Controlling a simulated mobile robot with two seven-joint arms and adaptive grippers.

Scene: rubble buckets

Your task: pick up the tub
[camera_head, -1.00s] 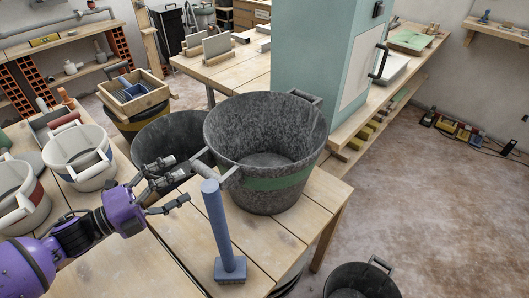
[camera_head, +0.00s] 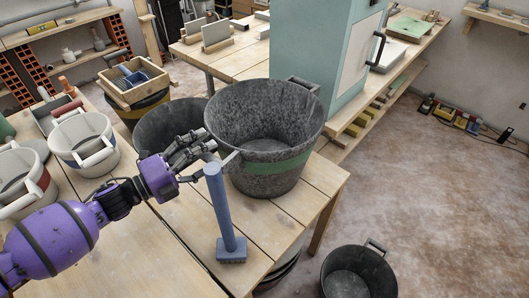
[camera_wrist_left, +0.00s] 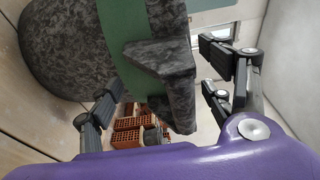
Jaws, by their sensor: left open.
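The tub (camera_head: 258,125) is large, mottled dark grey with a green band, and stands upright on the wooden table. My left gripper (camera_head: 207,157) is at the tub's near-left handle (camera_head: 229,162), with its jaws open. In the left wrist view, the handle (camera_wrist_left: 163,72) reaches between the gripper's spread fingers (camera_wrist_left: 165,95), with gaps visible on both sides. The tub's wall and green band also show there, tilted by the camera angle. The gripper hides part of the handle in the head view. My right gripper is not in view.
A blue-grey long-handled tool (camera_head: 223,215) stands on the table close in front of the tub. Another dark tub (camera_head: 160,128) is behind the gripper. White buckets (camera_head: 82,140) stand at the left. A dark bucket (camera_head: 352,284) is on the floor. The teal column (camera_head: 335,45) rises behind the tub.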

